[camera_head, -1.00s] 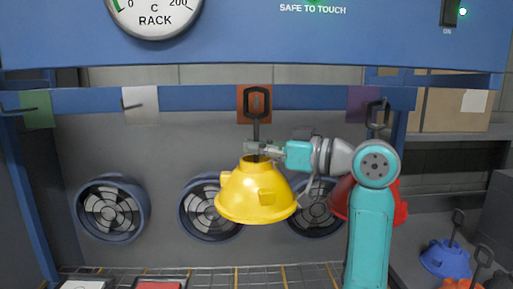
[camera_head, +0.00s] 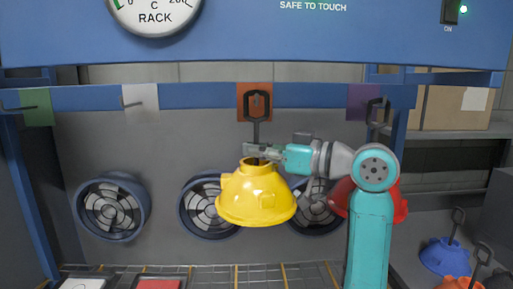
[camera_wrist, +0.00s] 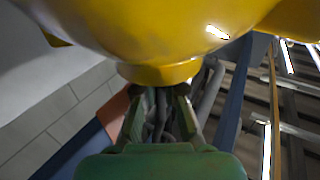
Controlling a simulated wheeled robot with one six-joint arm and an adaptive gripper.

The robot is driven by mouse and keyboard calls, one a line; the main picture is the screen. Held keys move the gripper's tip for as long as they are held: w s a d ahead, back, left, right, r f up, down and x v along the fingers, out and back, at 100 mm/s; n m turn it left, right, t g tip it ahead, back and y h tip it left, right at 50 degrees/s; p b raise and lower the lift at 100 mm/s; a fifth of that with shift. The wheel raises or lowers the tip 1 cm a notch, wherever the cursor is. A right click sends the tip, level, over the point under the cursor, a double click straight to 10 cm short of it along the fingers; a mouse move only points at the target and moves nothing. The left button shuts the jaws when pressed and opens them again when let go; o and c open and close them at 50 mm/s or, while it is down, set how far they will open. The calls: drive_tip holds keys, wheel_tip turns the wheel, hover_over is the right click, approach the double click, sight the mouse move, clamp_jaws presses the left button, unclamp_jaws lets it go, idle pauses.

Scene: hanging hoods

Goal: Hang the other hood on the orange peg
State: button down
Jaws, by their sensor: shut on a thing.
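The yellow hood (camera_head: 256,196) hangs below its dark stem and loop (camera_head: 257,106), upright, in front of the orange plate (camera_head: 242,90). My gripper (camera_head: 258,152) is shut on the stem just above the hood's neck. In the wrist view the yellow hood (camera_wrist: 165,35) fills the top, and the fingers (camera_wrist: 160,115) close around the dark stem. The loop overlaps the orange plate; the orange peg itself is hidden or too small to make out, and I cannot tell whether the loop is around it. A red hood (camera_head: 400,204) hangs at the purple plate (camera_head: 358,98), partly behind my arm.
A green plate (camera_head: 37,107) and a white plate (camera_head: 140,103) on the blue rail show bare pegs. A blue hood (camera_head: 443,258) and an orange hood (camera_head: 455,284) lie at lower right. Round fans (camera_head: 110,208) line the back wall. A blue panel (camera_head: 250,45) spans above.

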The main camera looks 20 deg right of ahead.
drive_tip(key=shift+f, duration=0.55)
drive_tip(key=c, duration=1.2)
unclamp_jaws()
drive_tip(key=v, duration=1.2)
